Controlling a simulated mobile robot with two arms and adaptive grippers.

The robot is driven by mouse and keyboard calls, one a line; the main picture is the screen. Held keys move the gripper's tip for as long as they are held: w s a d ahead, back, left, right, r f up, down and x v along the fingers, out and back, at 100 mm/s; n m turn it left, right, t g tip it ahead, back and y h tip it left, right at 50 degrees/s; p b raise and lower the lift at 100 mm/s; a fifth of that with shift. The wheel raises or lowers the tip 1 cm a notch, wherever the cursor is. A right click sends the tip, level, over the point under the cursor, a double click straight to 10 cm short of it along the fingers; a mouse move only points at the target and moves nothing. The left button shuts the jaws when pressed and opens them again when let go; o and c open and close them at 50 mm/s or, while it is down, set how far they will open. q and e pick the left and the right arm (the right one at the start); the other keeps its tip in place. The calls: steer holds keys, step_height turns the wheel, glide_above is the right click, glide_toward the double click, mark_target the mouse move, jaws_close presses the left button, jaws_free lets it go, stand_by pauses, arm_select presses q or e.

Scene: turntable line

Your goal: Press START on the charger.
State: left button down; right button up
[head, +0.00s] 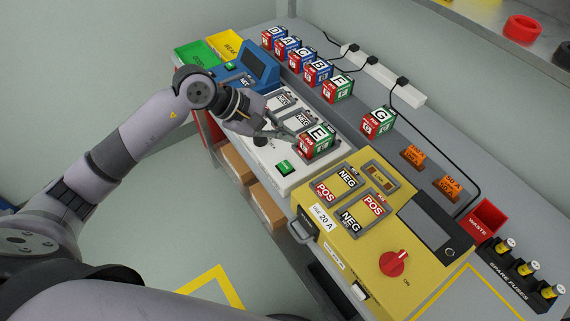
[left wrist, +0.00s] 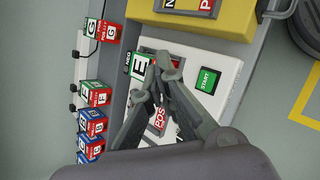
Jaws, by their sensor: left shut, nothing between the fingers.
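The white charger (head: 268,161) stands mid-bench in the head view. Its green START button (head: 284,168) is near the front edge, and the button also shows uncovered in the left wrist view (left wrist: 208,80). Battery E (head: 319,142), green, red and white, sits in a charger bay beside the button. My left gripper (head: 290,136) is shut and empty, with its fingertips close to battery E. In the left wrist view the fingers (left wrist: 160,67) partly cover battery E and a red POS mark. I cannot tell whether they touch the battery. My right gripper is not in view.
A yellow machine (head: 330,239) with a red knob (head: 394,263) adjoins the charger. A blue tester (head: 259,68) is on its other side. Several lettered batteries line the back near a white power strip (head: 382,80). A red waste bin (head: 488,220) and spare fuses are at right.

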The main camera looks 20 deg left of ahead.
arm_select(q)
steer(key=shift+f, duration=0.15)
steer(key=b, duration=0.4)
glide_above(285, 168)
step_height(285, 168, down, 8)
steer(key=shift+f, duration=0.1)
steer(key=shift+f+b, duration=0.25)
steer(key=shift+b, duration=0.25)
steer(key=shift+r, duration=0.1)
stand_by(0.9)
steer(key=shift+f+b, duration=0.45)
steer(key=shift+b, duration=0.25)
